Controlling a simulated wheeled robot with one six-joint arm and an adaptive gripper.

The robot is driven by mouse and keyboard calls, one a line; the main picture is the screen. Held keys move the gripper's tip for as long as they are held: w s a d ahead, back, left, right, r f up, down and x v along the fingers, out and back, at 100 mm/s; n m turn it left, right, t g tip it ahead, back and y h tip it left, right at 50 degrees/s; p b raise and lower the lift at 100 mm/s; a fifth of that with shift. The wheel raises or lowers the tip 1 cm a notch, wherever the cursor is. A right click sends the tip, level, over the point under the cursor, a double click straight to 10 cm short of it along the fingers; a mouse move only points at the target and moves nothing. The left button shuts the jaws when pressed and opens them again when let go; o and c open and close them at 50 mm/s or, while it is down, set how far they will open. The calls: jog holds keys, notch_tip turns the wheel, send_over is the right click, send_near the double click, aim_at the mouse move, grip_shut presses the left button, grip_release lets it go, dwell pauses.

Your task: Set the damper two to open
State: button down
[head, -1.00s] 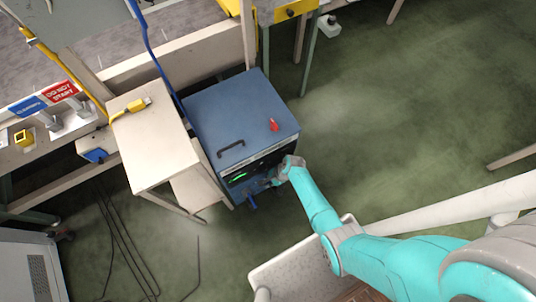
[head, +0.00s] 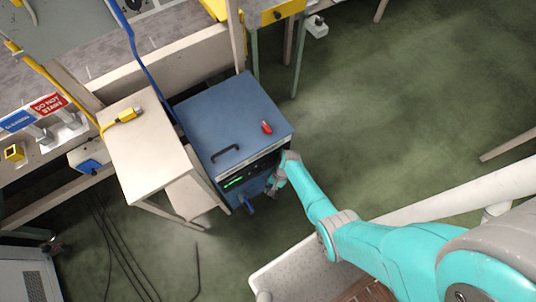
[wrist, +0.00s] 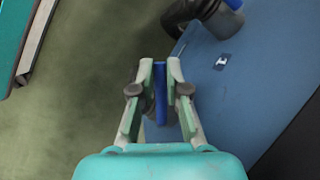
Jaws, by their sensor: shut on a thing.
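A blue cabinet (head: 225,115) stands on the floor, with blue levers at its front. In the wrist view, my gripper (wrist: 160,68) has its two fingers closed on either side of a narrow blue lever (wrist: 160,95), seen nearly edge-on beside the blue cabinet panel (wrist: 262,80). In the head view, my gripper (head: 275,188) is at the right end of the cabinet front and hides the held lever. Another blue lever (head: 249,206) sticks out to its left. A dark pipe fitting with a blue part (wrist: 232,4) shows at the wrist view's top. The small panel label (wrist: 222,62) is unreadable.
A red object (head: 266,127) and a black handle (head: 226,153) are on the cabinet top. A pale table (head: 150,160) stands close on the left, with a yellow plug (head: 124,116) on it. Open green floor (head: 400,110) lies to the right.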

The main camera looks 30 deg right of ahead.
jog(key=shift+s+d+n, duration=0.15)
jog(key=shift+n, duration=0.25)
jog(key=c, duration=1.2)
grip_release()
jog(key=shift+v, duration=3.7)
